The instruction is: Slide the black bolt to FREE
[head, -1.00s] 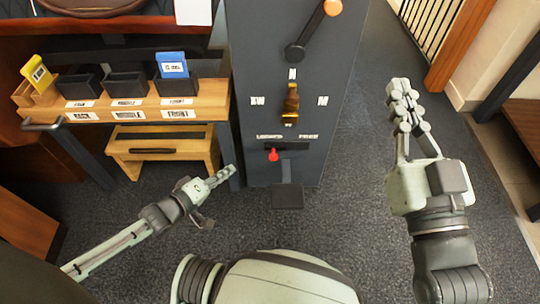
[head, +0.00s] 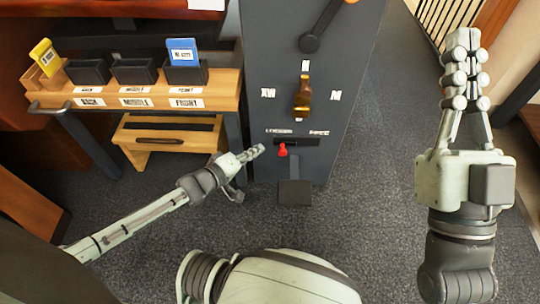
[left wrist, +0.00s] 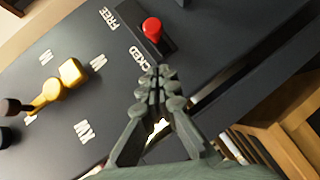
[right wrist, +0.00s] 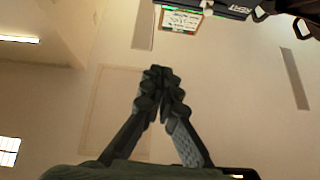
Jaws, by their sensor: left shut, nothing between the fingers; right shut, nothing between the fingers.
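The black bolt (head: 305,141) lies in a slot low on the front of a dark grey post (head: 262,70). Its red knob (head: 283,149) is at the left end, under the LOCKED label; the FREE label (head: 319,133) is to the right. In the left wrist view the red knob (left wrist: 152,28) stands just beyond my fingertips. My left gripper (head: 258,150) is shut and empty, to the left of the knob with a small gap. My right gripper (head: 463,70) is shut and empty, raised well to the right of the post.
A brass lever (head: 302,98) among the N, XW and M labels and a dark crank arm (head: 318,30) sit above the bolt. A wooden shelf (head: 225,90) with black bins is left of the post. A black pedal-like block (head: 295,193) is below. The floor to the right is open.

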